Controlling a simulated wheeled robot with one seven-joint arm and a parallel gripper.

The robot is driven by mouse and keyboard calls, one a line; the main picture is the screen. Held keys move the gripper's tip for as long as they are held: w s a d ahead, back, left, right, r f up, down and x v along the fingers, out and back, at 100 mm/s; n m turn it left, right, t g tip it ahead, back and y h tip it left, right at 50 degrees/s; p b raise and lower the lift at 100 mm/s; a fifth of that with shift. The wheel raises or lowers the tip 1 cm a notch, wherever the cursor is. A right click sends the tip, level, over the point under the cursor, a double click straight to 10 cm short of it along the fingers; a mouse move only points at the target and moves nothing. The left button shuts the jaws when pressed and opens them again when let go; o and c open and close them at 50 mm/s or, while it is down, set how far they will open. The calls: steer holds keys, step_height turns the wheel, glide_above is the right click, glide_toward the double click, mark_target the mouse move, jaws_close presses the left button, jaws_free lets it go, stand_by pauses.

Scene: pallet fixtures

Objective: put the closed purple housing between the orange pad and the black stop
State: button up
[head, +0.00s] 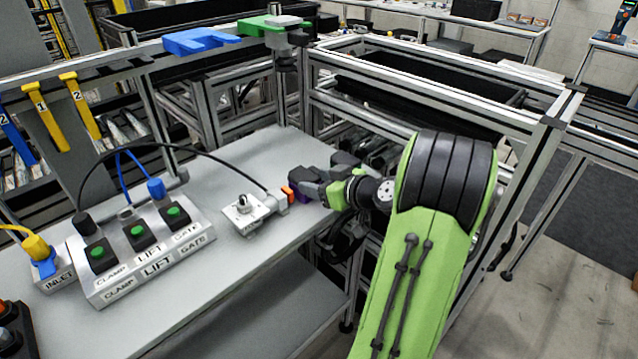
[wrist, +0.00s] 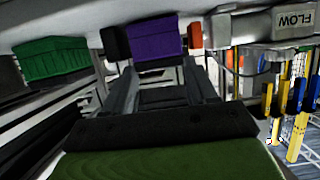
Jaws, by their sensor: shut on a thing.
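The purple housing (wrist: 155,38) is in the wrist view, between the black stop (wrist: 115,42) on its left and the orange pad (wrist: 194,35) on its right. Its left end appears against the stop; a narrow gap shows towards the pad. My gripper (wrist: 158,68) is shut on the housing. In the head view my gripper (head: 300,184) is at the table's right edge, and only a sliver of purple housing (head: 304,198) shows below it, beside the orange pad (head: 288,193). The stop is hidden there. I cannot tell whether the housing is fully seated.
A green housing (wrist: 52,58) lies left of the stop in the wrist view. A white valve fixture (head: 245,212) with a cable stands left of the pad. A button box (head: 150,250) and an inlet block (head: 55,270) are further left. The table front is clear.

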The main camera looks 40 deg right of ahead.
steer(key=shift+f, duration=0.1)
steer(key=o, duration=1.4)
steer(key=shift+c, duration=0.2)
